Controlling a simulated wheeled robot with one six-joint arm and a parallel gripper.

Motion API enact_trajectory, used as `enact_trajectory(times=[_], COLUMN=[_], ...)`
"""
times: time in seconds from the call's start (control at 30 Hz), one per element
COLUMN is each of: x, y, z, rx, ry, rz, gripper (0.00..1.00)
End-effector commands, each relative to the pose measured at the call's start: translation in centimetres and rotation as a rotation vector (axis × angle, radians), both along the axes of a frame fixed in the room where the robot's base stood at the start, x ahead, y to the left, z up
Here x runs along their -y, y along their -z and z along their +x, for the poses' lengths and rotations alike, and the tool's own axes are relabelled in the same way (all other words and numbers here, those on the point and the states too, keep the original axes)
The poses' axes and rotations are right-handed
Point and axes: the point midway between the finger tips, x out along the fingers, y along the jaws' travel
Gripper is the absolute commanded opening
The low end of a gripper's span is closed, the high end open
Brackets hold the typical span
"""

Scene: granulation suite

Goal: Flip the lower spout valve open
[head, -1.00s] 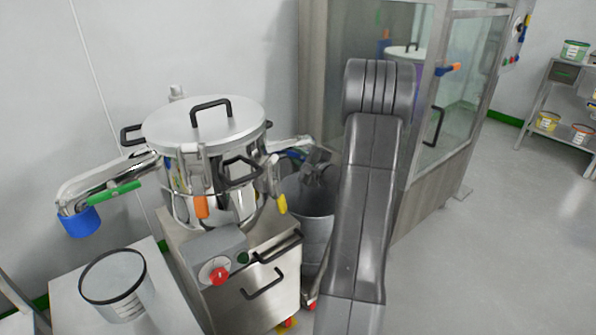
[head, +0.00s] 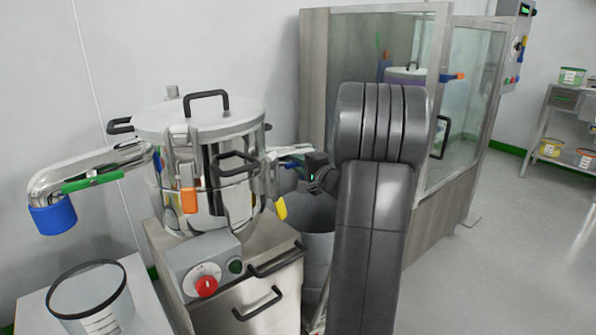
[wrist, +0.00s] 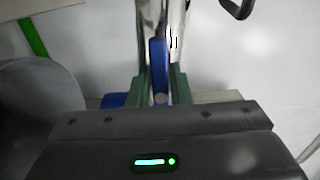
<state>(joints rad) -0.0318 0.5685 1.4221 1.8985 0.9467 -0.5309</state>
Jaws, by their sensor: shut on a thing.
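A steel vessel (head: 205,150) with a flat lid stands on a wheeled steel base. A short lower spout (head: 290,150) comes out on its right side, with a blue lever (head: 291,163) beside it. In the wrist view, the blue lever (wrist: 158,62) lies along the shiny spout pipe, between the green fingers of my gripper (wrist: 160,82). My gripper is shut on this lever. In the head view my gripper (head: 308,168) shows as a dark shape at the spout, partly hidden by my arm. The spout's outlet is hidden.
A higher spout (head: 90,170) with a green lever (head: 93,181) and blue end (head: 52,214) projects left. A glass-walled cabinet (head: 385,40) stands behind. Open floor lies to the right.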

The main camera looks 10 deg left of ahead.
Motion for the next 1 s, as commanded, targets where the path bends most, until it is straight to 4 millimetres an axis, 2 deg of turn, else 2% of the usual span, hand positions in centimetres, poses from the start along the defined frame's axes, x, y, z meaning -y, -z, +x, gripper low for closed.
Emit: enact_trajectory(times=[0.47,0.5,0.6,0.87,1.0], x=[0.00,0.00,0.00,0.04,0.84], y=[0.09,0.09,0.07,0.01,-0.06], z=[-0.01,-0.01,-0.01,-0.03,-0.59], rx=[0.007,0.007,0.007,0.008,0.008], ry=[0.000,0.000,0.000,0.000,0.001], rz=[-0.008,-0.008,-0.008,-0.008,-0.008], gripper=[0.00,0.24,0.39,0.39,0.39])
